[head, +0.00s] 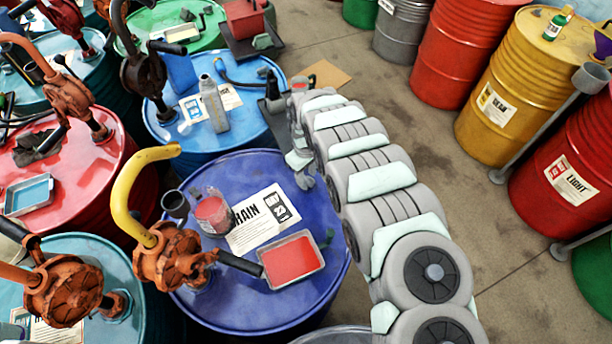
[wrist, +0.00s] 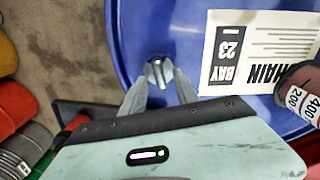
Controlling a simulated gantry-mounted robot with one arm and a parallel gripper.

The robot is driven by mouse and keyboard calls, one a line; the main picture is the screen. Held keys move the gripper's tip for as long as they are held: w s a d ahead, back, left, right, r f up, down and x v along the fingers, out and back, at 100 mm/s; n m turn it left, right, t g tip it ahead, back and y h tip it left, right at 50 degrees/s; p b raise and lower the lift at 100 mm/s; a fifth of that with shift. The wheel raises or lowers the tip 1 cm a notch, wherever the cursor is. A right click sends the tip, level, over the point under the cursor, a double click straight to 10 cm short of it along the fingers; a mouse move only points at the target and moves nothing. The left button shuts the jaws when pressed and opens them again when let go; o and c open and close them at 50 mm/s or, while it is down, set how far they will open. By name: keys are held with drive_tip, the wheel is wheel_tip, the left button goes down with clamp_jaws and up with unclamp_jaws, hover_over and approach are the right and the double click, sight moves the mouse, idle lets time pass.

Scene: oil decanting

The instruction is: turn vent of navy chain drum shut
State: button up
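The navy chain drum (head: 240,314) stands in the middle of the head view, with a white CHAIN label (head: 262,221) on its lid. In the wrist view its blue lid (wrist: 150,22) fills the upper middle. My gripper (head: 304,181) is low at the drum's right rim. In the wrist view my gripper's two fingers (wrist: 159,74) reach down around a small metallic vent (wrist: 157,63), one on each side. The tips are very near it; whether they press on it I cannot tell. In the head view my gripper and arm hide the vent.
On the navy lid are a red-filled tray (head: 291,262), a measuring jug (head: 211,212) and a rusty pump (head: 175,257) with a yellow spout. The jug shows right in the wrist view (wrist: 299,90). Other drums crowd the left; open floor (head: 480,220) lies right.

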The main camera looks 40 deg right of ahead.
drive_tip(key=shift+f, duration=0.8)
drive_tip(key=shift+c, duration=0.2)
clamp_jaws()
